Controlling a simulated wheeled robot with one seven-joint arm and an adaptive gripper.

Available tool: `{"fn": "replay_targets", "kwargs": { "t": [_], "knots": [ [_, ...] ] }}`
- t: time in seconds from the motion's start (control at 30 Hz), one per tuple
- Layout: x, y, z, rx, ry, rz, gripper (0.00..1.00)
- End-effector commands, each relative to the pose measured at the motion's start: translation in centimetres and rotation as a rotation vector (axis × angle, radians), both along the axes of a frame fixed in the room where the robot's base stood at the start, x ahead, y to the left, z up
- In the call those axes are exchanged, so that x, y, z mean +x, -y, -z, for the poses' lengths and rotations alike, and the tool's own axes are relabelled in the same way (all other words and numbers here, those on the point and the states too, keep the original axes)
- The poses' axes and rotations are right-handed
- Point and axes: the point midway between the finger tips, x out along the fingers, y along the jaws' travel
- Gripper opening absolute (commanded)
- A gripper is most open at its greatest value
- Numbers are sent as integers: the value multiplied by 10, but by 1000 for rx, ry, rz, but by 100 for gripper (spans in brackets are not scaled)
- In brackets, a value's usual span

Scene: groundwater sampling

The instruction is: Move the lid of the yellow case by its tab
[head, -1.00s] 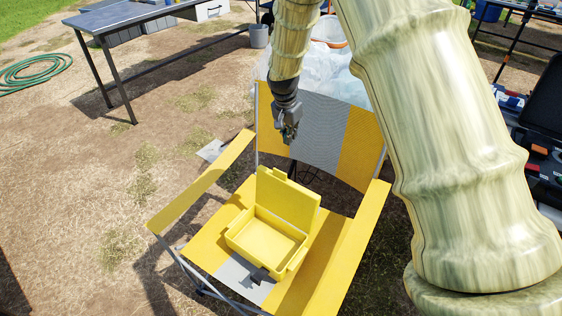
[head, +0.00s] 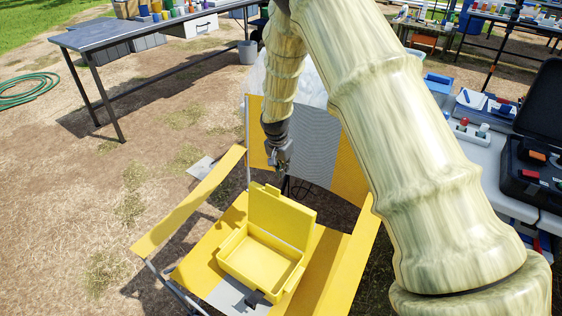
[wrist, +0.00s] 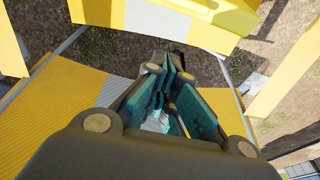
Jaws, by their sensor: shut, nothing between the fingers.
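The yellow case (head: 257,262) sits on the seat of a yellow and grey folding chair. Its lid (head: 281,218) stands open, roughly upright, at the back of the case, and the tray looks empty. A small raised tab (head: 272,186) shows at the lid's top edge. My gripper (head: 282,166) points down just behind and above the lid, in front of the chair's backrest, apparently not touching the lid. In the wrist view its teal-padded fingers (wrist: 172,80) are shut and empty, with yellow case parts (wrist: 190,22) beyond.
The chair's yellow armrests (head: 190,203) flank the case, and the grey and yellow backrest (head: 315,142) stands close behind my gripper. A table (head: 125,25) stands at the back left. An open black case (head: 530,170) lies on a white table at right.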

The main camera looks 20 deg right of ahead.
Motion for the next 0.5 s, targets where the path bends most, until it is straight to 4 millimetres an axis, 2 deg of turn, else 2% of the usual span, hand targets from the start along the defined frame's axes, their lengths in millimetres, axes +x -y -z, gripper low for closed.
{"fn": "replay_targets", "kwargs": {
  "t": [0.17,0.5],
  "knots": [
    [2,3,24,0,-3,-2,0],
    [-18,-24,17,0,-1,-4,0]
  ]
}}
